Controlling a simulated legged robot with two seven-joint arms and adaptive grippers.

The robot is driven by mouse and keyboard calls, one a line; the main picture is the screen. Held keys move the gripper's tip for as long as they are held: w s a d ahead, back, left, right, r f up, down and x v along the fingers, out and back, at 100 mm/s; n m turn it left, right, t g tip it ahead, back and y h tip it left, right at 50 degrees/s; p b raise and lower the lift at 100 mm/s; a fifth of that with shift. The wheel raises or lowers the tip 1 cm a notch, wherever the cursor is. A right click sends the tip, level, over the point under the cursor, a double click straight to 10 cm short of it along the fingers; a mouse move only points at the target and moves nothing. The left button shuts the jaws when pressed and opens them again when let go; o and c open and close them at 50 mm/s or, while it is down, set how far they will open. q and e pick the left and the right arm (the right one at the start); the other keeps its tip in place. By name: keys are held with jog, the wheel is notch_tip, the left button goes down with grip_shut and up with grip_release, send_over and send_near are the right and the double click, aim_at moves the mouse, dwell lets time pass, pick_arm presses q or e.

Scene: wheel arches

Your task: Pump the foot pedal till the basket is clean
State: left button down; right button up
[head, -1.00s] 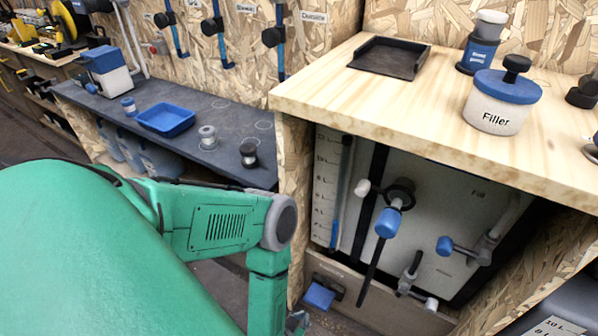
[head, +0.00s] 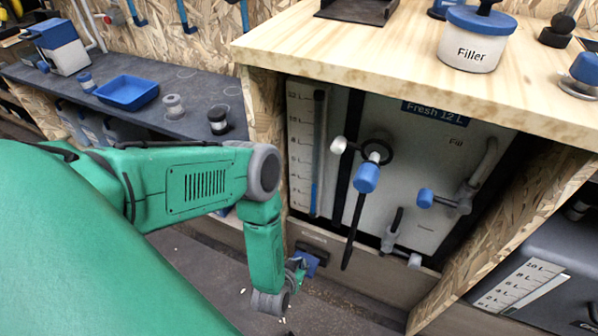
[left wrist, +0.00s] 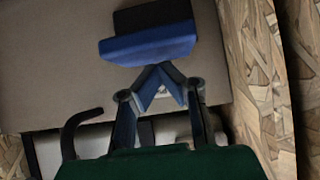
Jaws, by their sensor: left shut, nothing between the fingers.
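The blue foot pedal (head: 309,262) sits low under the wooden counter, on a dark mount in the lower board. It also shows in the left wrist view (left wrist: 148,45) as a blue bar with a dark block behind it. My left gripper (head: 298,270) is shut and empty, right beside the pedal. In the left wrist view the closed fingertips (left wrist: 160,70) meet at the pedal's near edge; I cannot tell whether they touch it. No basket is recognisable in these frames. My right gripper is not in view.
Above the pedal, a white tank panel (head: 415,150) labelled "Fresh 12 L" carries blue knobs, a black lever (head: 354,232) and pipes. The wooden counter (head: 380,50) overhangs it and holds a Filler jar (head: 470,45). A dark bench (head: 190,120) with a blue tray (head: 126,92) stands left.

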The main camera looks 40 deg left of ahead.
pick_arm(q)
jog(key=shift+f, duration=0.1)
jog(key=shift+f+b, duration=1.7)
jog(key=shift+f, duration=0.1)
notch_tip(320, 180, up, 5)
jog(key=p, duration=0.4)
jog(key=shift+f, duration=0.15)
jog(key=shift+f, duration=0.15)
jog(key=shift+s+d+f+b, duration=0.1)
jog(key=shift+d+f+b, duration=0.1)
jog(key=shift+f+b, duration=0.15)
